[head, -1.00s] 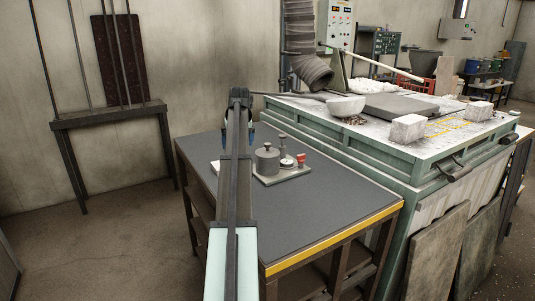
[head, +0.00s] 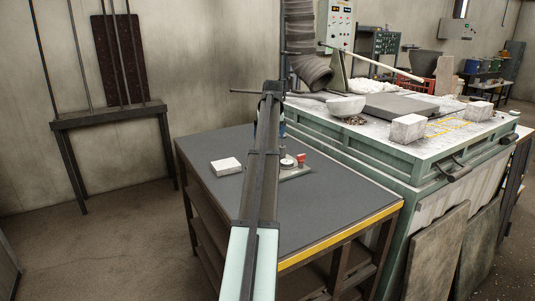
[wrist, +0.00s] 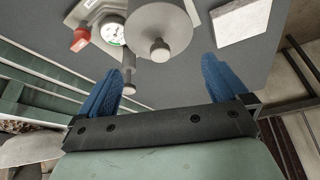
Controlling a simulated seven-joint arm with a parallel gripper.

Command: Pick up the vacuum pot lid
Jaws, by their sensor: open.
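The grey vacuum pot lid (wrist: 158,20) shows from above in the wrist view as a round disc with a knob (wrist: 160,49) standing up from it. A second, smaller knob on a stem (wrist: 129,62) stands to its left. My gripper (wrist: 160,82) is open and empty. Its blue fingers are spread left and right, with the lid's knob lying ahead of the gap between them and apart from both. In the head view my arm hides the pot and most of the gripper.
A dial gauge (head: 287,163) and a red part (head: 301,158) sit beside the pot on a small plate. A white block (head: 227,166) lies on the dark table (head: 335,205). A green-sided bench (head: 405,165) adjoins on the right. The table's front is clear.

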